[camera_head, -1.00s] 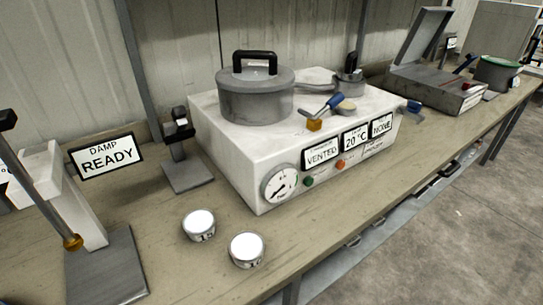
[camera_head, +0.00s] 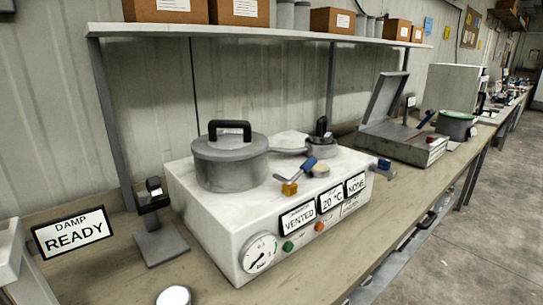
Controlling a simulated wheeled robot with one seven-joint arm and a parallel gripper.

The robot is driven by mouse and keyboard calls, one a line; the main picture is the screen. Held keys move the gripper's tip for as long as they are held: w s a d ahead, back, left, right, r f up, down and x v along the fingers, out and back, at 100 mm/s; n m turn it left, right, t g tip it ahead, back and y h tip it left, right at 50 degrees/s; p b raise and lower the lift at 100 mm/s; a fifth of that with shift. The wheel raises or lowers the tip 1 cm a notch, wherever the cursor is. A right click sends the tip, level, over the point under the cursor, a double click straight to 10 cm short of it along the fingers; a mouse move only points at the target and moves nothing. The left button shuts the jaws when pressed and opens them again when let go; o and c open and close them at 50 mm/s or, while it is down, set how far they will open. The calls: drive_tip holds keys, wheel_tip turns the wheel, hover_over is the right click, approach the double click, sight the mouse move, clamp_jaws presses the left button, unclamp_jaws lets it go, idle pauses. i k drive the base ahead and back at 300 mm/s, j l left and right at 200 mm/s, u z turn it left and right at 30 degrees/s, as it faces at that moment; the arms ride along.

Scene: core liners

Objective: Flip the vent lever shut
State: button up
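The white machine (camera_head: 205,222) stands on the bench in the middle of the view. A lever with a blue grip (camera_head: 308,164) and a brass base (camera_head: 289,188) sits on its top near the front edge, the grip angled up and to the right. A second blue-tipped handle (camera_head: 384,164) sticks out at the machine's right end. I cannot tell from the picture which is the vent lever. A front label (camera_head: 298,219) reads VENTED, beside labels reading 20 °C and NONE. A lidded grey pot (camera_head: 230,163) with a black handle is on top. My gripper is not in view.
A DAMP READY sign (camera_head: 73,233) and a small grey stand (camera_head: 160,240) are left of the machine. A round white-topped tin (camera_head: 174,297) is at the bottom edge. An open grey box (camera_head: 405,142) and green-rimmed pot (camera_head: 455,124) stand right. A shelf (camera_head: 270,35) with boxes hangs above.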

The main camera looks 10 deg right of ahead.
sight(311, 161)
drive_tip(key=i+l, duration=1.05)
drive_tip(key=l, duration=0.1)
